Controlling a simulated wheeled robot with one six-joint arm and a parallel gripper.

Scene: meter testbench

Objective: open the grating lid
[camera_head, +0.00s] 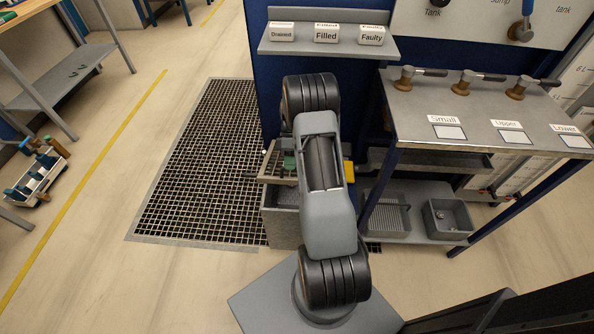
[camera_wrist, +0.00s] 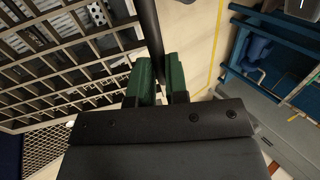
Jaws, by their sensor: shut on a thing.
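The grating lid (camera_wrist: 60,60) fills the left of the wrist view as a grid of pale bars with dark gaps. In the head view a slatted edge of it (camera_head: 274,168) shows over a grey box (camera_head: 283,222), left of my arm. My gripper (camera_wrist: 158,80) has green finger pads, closed on a dark bar (camera_wrist: 149,25) beside the grating; I take it for the lid's handle. My arm hides the right of the lid and box, so the lid's exact tilt is unclear.
A dark floor grating (camera_head: 200,160) lies left of the box. A bench (camera_head: 470,115) with several taps stands to the right, with grey trays (camera_head: 447,218) below. A shelf (camera_head: 328,46) with labelled blocks is behind my arm.

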